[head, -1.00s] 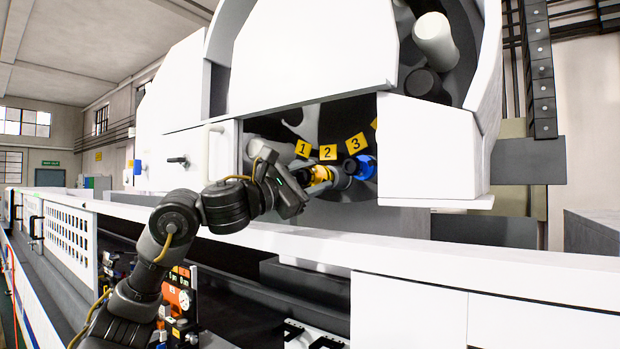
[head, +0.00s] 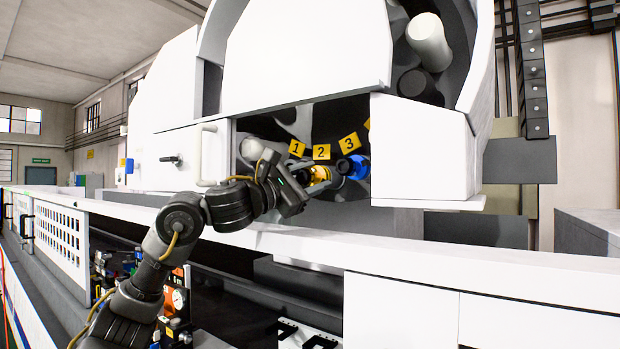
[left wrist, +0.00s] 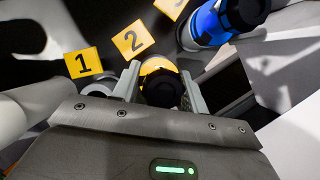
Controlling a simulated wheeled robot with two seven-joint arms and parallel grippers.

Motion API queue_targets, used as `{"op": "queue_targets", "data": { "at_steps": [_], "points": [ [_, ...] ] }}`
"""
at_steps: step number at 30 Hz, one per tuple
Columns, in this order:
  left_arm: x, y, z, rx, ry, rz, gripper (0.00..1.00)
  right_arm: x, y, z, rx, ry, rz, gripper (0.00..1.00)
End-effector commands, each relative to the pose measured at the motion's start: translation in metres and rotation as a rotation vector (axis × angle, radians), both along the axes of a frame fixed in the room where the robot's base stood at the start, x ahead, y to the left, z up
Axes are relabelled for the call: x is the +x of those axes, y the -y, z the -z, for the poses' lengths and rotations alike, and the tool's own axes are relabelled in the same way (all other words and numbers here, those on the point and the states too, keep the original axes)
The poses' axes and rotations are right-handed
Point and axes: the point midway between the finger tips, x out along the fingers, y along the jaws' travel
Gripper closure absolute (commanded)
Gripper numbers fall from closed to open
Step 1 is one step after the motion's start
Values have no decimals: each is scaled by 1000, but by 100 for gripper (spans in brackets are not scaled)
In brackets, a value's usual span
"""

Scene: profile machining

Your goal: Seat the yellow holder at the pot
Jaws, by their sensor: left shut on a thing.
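The yellow holder (head: 320,174) is in the machine's opening, below the yellow plate marked 2 (head: 321,152). My left gripper (head: 306,182) is shut on it. In the left wrist view the yellow holder (left wrist: 160,80), with its black end towards the camera, sits between the two fingers of my left gripper (left wrist: 162,88). The pot behind the holder is largely hidden, so I cannot tell how deep the holder sits. My right gripper is not in view.
A blue holder (head: 356,167) sits just right of the yellow one, under plate 3 (head: 350,143). Plate 1 (head: 297,148) is to the left. White machine panels (head: 425,150) flank the opening. A long white ledge (head: 400,255) runs below my left arm.

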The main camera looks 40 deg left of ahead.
Motion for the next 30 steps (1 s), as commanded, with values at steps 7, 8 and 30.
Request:
{"op": "queue_targets", "data": {
  "at_steps": [7, 8, 30],
  "points": [
    [-1, 0, -1, -1, 3, 0, 37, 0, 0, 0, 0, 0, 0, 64],
    [-1, 0, -1, -1, 3, 0, 33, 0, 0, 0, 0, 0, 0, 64],
    [-68, -19, 23, 3, 4, -2, 31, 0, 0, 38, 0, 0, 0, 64]
  ]
}}
